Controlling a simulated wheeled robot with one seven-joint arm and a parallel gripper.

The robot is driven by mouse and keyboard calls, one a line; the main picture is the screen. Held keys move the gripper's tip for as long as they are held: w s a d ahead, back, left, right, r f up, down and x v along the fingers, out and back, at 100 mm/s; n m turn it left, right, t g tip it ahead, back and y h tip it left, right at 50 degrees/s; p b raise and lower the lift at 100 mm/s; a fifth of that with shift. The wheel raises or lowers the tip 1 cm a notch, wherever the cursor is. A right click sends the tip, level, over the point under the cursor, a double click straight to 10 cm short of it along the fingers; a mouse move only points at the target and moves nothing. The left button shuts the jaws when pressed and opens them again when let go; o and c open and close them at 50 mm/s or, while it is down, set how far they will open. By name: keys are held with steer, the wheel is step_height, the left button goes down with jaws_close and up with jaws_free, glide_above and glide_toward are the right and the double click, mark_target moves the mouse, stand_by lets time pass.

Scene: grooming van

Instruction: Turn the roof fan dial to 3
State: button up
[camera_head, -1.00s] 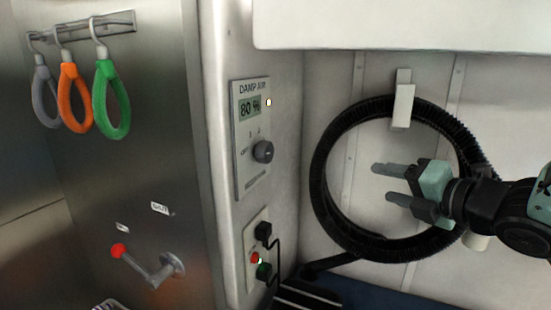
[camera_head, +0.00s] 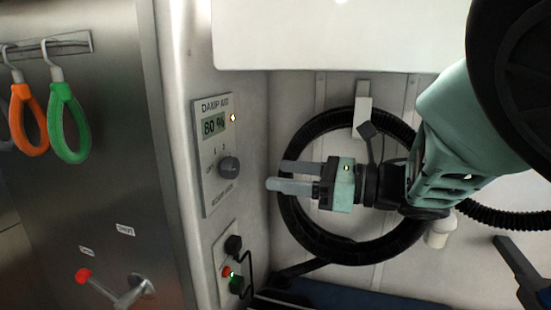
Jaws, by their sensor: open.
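The fan dial (camera_head: 229,167) is a dark round knob on a pale control panel (camera_head: 212,192) on the wall, left of the picture's middle. Small marks sit around it; I cannot read clearly where its pointer stands.
A black coiled hose (camera_head: 296,228) hangs on the wall behind my gripper. Below the panel is a plate with plugs and a red button (camera_head: 225,272). Orange (camera_head: 28,120) and green (camera_head: 70,125) loops hang at left, above a red-knobbed lever (camera_head: 84,276).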

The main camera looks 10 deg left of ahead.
mark_target(236, 169)
steer(key=a+p, duration=0.1)
steer(key=a, duration=0.2)
steer(key=a+p, duration=0.1)
steer(key=a, duration=0.2)
steer(key=a+p, duration=0.1)
steer(key=a, duration=0.2)
steer(key=shift+w+a, duration=0.1)
steer(key=shift+w, duration=0.25)
steer(key=shift+c, duration=0.2)
steer(key=c, duration=0.9)
